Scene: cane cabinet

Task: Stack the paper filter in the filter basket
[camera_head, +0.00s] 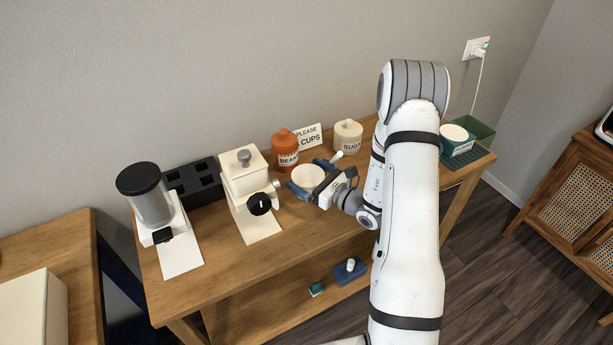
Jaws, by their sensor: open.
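A round white disc (308,178), which looks like the paper filter, is near the middle of the table. My gripper (309,176) reaches in from the right with its blue fingers apart, one on each side of the disc. I cannot tell whether the fingers touch it. No separate filter basket can be made out; whether one lies under the disc is hidden. A small pale handle-like piece (337,157) shows just behind my gripper.
Left of the disc stand a cream grinder (246,180) with a black knob and a black-lidded grinder (150,205). An orange jar (285,148) and a sugar jar (347,134) stand behind.

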